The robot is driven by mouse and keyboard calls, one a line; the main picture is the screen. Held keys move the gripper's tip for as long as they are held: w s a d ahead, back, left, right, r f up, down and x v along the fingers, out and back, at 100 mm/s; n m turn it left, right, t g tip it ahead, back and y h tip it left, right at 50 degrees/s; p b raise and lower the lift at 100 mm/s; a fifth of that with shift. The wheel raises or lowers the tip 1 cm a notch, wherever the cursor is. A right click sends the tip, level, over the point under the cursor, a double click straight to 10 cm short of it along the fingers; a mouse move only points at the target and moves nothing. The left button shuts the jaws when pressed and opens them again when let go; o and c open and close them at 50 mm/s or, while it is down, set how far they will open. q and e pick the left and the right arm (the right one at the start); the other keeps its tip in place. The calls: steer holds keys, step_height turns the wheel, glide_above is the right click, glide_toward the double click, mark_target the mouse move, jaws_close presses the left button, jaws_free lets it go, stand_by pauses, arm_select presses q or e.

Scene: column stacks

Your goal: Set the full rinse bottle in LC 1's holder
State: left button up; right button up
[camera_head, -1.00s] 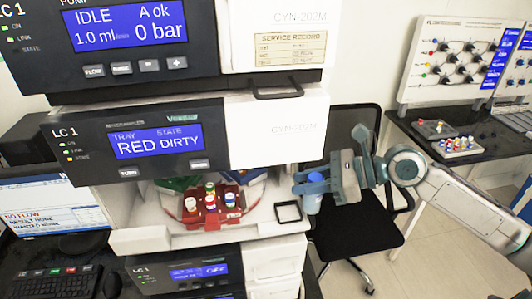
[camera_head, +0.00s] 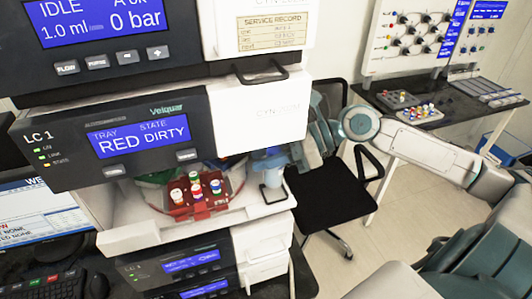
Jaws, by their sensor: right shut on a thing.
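The rinse bottle (camera_head: 272,178), pale blue with a bluer top, stands upright at the right end of the white open tray (camera_head: 150,232) of the LC 1 stack. My right gripper (camera_head: 270,157) is shut on the bottle's upper part, reaching in from the right just below the white upper cabinet. A dark edge of the square holder (camera_head: 284,195) shows beside the bottle's lower end. I cannot tell whether the bottle's base is seated in it or just above. My left gripper is not in view.
A red rack (camera_head: 192,210) with several capped vials sits in the tray left of the bottle. The module reading "RED DIRTY" (camera_head: 130,140) overhangs it. A black chair (camera_head: 325,195) stands right of the stack. A bench with a panel (camera_head: 410,35) is behind.

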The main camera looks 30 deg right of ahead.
mark_target(266, 170)
steer(key=shift+f+b, duration=0.3)
steer(key=shift+f, duration=0.2)
steer(key=shift+w+d+f+b, duration=0.15)
steer(key=shift+w+f+b, duration=0.05)
steer(key=shift+f+b, duration=0.65)
steer(key=shift+r, duration=0.25)
steer(key=shift+s, duration=0.1)
steer(key=shift+r+p, duration=0.1)
steer(key=shift+p, duration=0.2)
steer(key=shift+p, duration=1.25)
steer(key=shift+f, duration=1)
steer(key=o, duration=0.9)
